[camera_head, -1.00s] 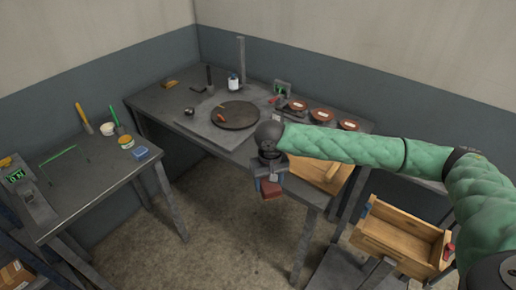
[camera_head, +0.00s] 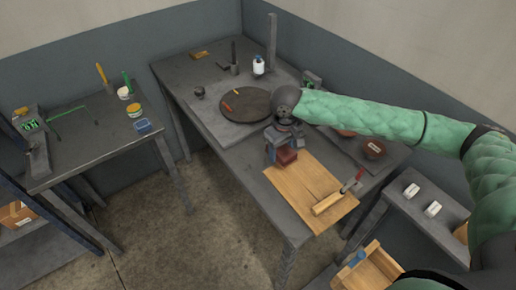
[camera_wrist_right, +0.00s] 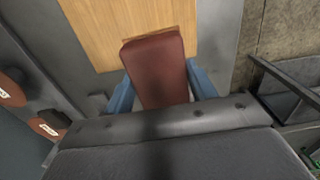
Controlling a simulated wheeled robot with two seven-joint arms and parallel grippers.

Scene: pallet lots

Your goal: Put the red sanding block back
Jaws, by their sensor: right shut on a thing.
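I cannot tell whether the block touches the surface below. A blue sanding block (camera_head: 143,126) lies on the left table. My left gripper is out of view.
On the workbench (camera_head: 215,155) are a dark round turntable (camera_head: 246,104), a white bottle (camera_head: 258,65) and brown discs (camera_head: 374,149). A wooden crate (camera_head: 350,278) stands at the lower right.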

